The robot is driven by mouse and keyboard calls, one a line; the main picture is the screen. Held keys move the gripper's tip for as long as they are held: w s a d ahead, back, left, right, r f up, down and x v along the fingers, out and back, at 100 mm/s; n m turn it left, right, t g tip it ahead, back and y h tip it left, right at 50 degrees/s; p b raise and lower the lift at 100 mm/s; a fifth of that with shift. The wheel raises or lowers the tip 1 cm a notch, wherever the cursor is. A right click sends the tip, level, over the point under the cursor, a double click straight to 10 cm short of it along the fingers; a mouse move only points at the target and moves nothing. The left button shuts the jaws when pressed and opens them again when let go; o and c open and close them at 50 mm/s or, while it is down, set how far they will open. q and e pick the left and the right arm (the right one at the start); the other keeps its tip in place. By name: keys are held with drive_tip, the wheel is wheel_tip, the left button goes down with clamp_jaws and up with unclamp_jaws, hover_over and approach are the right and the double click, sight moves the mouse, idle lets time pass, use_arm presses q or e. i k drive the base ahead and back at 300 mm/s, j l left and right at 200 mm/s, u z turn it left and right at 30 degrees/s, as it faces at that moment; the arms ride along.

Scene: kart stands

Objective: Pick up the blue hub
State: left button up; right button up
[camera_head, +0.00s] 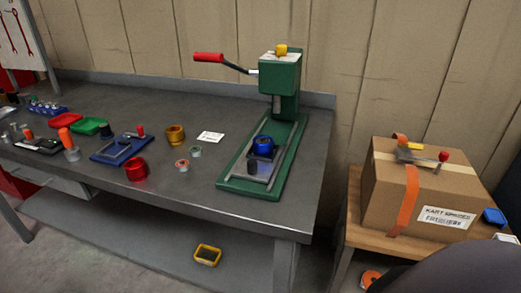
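The blue hub (263,145) is a short ring-like piece with a dark middle. It sits on the base of the green press (284,78), below the press's ram. A dark block lies just in front of it on the press's plate. Neither of my grippers shows in the head view.
The grey workbench (215,202) also holds a red ring (136,169), a gold ring (175,135), a white card (210,137) and a blue fixture (117,149). A cardboard box (390,192) stands on a wooden table at right. The press's red-handled lever (209,57) sticks out left.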

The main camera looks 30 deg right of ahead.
sight(266, 150)
drive_tip(key=j+z, duration=0.1)
drive_tip(key=z, duration=0.25)
drive_tip(key=j+z, duration=0.1)
drive_tip(key=z, duration=0.25)
